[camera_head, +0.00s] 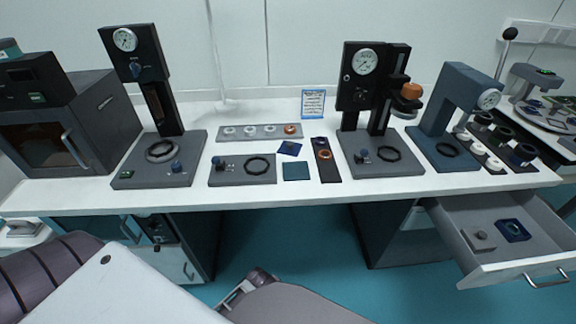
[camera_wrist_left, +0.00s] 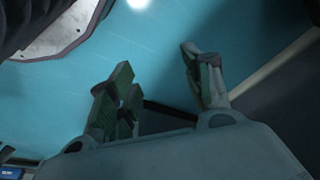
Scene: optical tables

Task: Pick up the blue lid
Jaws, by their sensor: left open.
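No piece is plainly marked as the blue lid. A small dark blue square piece (camera_head: 289,148) lies at an angle on the white table, with an orange spot on it. A flat blue-teal square (camera_head: 296,171) lies just in front of it. A blue square part with a round opening (camera_head: 513,230) lies in the open drawer. My left gripper (camera_wrist_left: 157,62) is open and empty in the left wrist view, above the teal floor and apart from these pieces. My right gripper is not in view.
The white table (camera_head: 300,200) carries several dark gauge stands, including one at the left (camera_head: 158,180), and a grey tray of rings (camera_head: 240,133). The drawer (camera_head: 470,255) stands open at the right. A dark box with a door (camera_head: 75,130) stands far left.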

